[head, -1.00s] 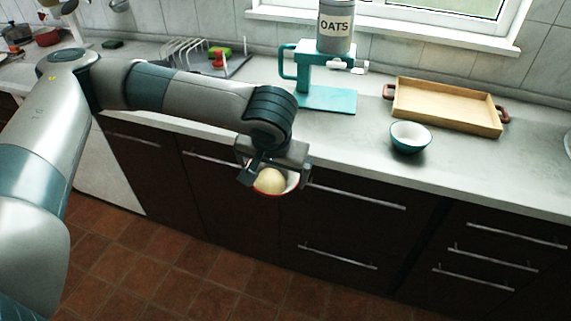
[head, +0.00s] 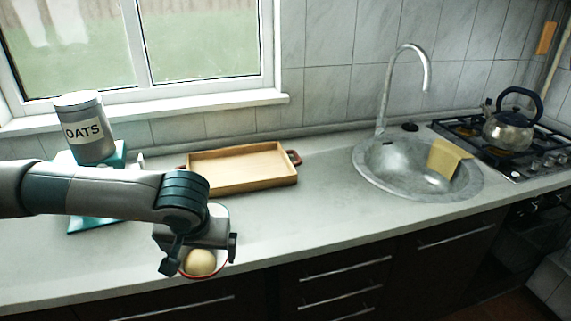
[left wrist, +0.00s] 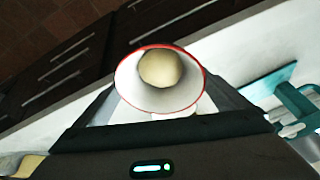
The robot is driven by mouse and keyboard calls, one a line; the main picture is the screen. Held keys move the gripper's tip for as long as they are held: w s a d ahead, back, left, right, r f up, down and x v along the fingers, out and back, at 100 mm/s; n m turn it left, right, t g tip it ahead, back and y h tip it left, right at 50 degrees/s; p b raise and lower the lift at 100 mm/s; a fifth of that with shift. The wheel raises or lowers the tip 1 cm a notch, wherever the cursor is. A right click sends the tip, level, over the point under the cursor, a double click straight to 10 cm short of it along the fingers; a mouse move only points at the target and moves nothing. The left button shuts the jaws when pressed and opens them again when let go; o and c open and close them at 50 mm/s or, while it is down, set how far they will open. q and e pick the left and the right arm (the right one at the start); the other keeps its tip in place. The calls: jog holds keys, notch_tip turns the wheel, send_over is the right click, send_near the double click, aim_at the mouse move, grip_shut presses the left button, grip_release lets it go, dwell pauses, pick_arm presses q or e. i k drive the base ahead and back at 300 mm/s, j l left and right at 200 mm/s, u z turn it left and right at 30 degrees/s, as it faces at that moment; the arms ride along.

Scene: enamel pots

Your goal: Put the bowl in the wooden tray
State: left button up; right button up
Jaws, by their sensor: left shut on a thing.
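My left gripper (head: 203,256) is shut on a white bowl (head: 219,263) with a red rim. A round cream-coloured thing (head: 200,262) lies in it. In the left wrist view the bowl (left wrist: 130,82) is between the two fingers, with the round thing (left wrist: 160,69) inside. The bowl is near the counter's front edge in the head view. The wooden tray (head: 240,166), with reddish-brown handles, stands on the counter behind my gripper and up to the right. It looks empty. My right gripper is not in view.
A grey OATS tin (head: 86,130) is on a teal stand (head: 92,222) at left, partly behind my arm. A round sink (head: 400,180) with a yellow cloth (head: 447,158) and a hob with a kettle (head: 508,130) are at right. The counter (head: 310,215) between tray and sink is clear.

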aim_at(241, 180)
jog(key=i+l+z, duration=0.3)
jog(key=i, duration=0.6)
jog(key=l+z, duration=0.05)
